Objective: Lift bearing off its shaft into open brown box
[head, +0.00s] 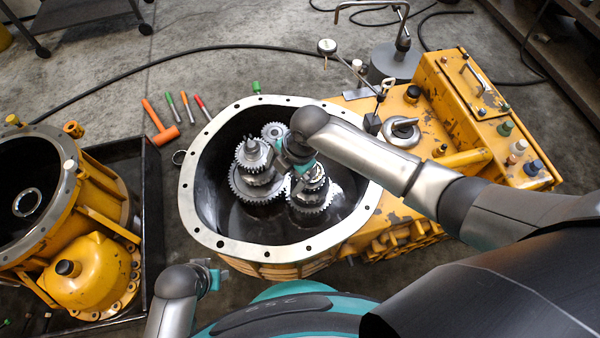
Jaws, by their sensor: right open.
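An open bell housing (207,232) holds upright gear shafts. The left gear stack (253,165) stands clear, with a ring-like part round its top. The right gear stack (311,195) is partly covered by my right wrist. My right gripper (307,172) is open, close over the top of that right stack. I cannot tell whether its fingers touch anything, and the bearing there is hidden or too small to make out. My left gripper (217,275) is low, outside the housing's front left rim, away from the gears. I see no open brown box.
A yellow transmission case (460,110) adjoins the housing on the right. A second yellow housing (95,200) lies in a black tray (150,190) at left. An orange hammer (160,125) and several coloured tools lie on the floor behind. A gauge stand (395,60) is at the back.

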